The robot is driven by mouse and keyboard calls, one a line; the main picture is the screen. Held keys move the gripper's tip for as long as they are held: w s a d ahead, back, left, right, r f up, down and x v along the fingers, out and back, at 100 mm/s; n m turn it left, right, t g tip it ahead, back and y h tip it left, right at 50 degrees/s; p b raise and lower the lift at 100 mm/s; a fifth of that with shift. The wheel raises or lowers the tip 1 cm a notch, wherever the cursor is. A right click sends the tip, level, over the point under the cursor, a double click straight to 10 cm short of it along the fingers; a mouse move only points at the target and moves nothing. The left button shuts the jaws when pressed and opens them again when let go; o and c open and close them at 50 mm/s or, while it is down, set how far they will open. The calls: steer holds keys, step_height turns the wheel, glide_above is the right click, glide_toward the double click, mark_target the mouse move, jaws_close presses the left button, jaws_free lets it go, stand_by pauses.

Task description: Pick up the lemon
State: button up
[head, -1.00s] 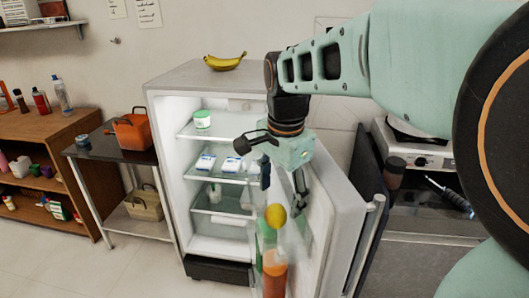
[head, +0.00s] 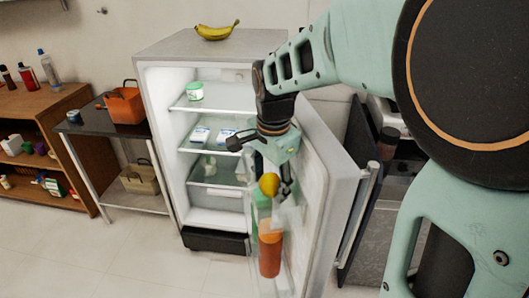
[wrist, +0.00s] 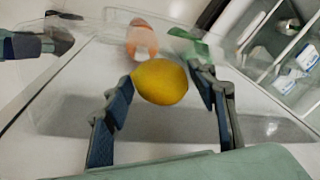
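The yellow lemon (head: 269,185) is at the inner side of the open fridge door, above the bottles there. In the wrist view the lemon (wrist: 161,82) lies between the two fingertips of my gripper (wrist: 165,82). The left fingertip is very close to it, and a small gap shows at the right one. My gripper (head: 277,178) is open and points down at the lemon in the head view. A clear door shelf (wrist: 85,65) surrounds this spot; what bears the lemon is hard to tell.
The fridge door (head: 335,180) stands open to the right. An orange-red bottle (head: 270,256) and a green item (head: 262,201) are in the door. Fridge shelves (head: 212,147) with small packages are to the left. Bananas (head: 217,32) lie on top of the fridge.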

steer(key=c, duration=0.8)
steer(key=shift+r, duration=0.1)
